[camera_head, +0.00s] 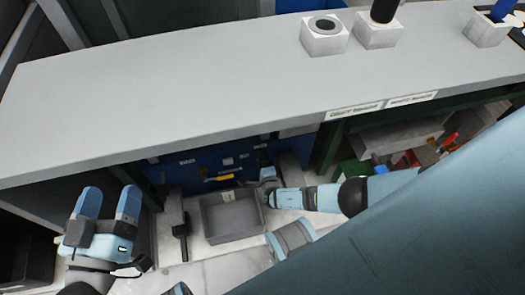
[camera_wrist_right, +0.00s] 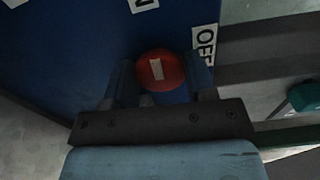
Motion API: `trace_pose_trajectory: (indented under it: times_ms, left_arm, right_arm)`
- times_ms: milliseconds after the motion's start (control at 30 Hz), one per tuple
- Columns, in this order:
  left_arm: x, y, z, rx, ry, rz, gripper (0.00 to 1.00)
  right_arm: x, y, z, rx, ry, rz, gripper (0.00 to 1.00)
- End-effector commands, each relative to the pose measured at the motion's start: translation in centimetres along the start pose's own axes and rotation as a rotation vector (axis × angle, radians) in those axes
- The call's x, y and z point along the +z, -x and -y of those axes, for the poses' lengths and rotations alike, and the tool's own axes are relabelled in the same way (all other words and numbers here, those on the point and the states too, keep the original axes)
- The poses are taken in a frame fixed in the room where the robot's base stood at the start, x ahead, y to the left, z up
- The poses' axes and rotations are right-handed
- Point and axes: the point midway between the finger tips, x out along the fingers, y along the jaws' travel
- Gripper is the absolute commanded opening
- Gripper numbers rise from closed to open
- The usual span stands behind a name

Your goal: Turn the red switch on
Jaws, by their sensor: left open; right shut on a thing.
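The red switch (camera_wrist_right: 160,70) is a round red knob with a white bar mark, on a blue panel (camera_wrist_right: 90,50) in the right wrist view. The bar stands nearly upright in that view. An "OFF" label (camera_wrist_right: 204,44) is to its upper right, and a partly cut-off label ending in "N" (camera_wrist_right: 143,4) is above it. My right gripper (camera_wrist_right: 161,74) is shut on the knob, one finger on each side. In the head view my right gripper (camera_head: 268,181) is at the blue panel and the knob cannot be made out. My left gripper (camera_head: 108,203) is open and empty at the lower left.
A grey worktop (camera_head: 200,85) overhangs the blue panel. A grey open bin (camera_head: 232,217) sits just left of my right gripper. A yellow handle (camera_head: 219,178) is on the panel. White blocks (camera_head: 324,37) stand at the back of the worktop. Coloured items (camera_head: 405,160) lie on a shelf at right.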

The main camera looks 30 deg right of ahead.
Motion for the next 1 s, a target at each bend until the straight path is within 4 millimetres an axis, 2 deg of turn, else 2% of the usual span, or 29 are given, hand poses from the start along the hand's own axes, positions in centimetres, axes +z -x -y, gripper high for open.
trace_pose_trajectory:
  times_ms: [667,700,800,1000]
  left_arm:
    - [-0.1,0.0,-0.07,-0.003,0.005,-0.005,0.73]
    - [-0.12,-0.02,-0.08,-0.003,0.006,-0.006,0.73]
    - [-0.14,-0.04,-0.09,-0.004,0.007,-0.007,0.73]
    - [-0.14,-0.04,-0.09,-0.004,0.007,-0.007,0.73]
  right_arm:
    - [-0.09,-0.27,0.15,-0.003,0.066,-0.002,0.27]
    - [-0.09,-0.27,0.15,-0.003,0.066,-0.002,0.53]
    - [-0.08,-0.23,0.12,-0.003,0.066,-0.001,0.75]
    - [-0.04,-0.12,0.07,-0.002,0.065,-0.001,0.75]
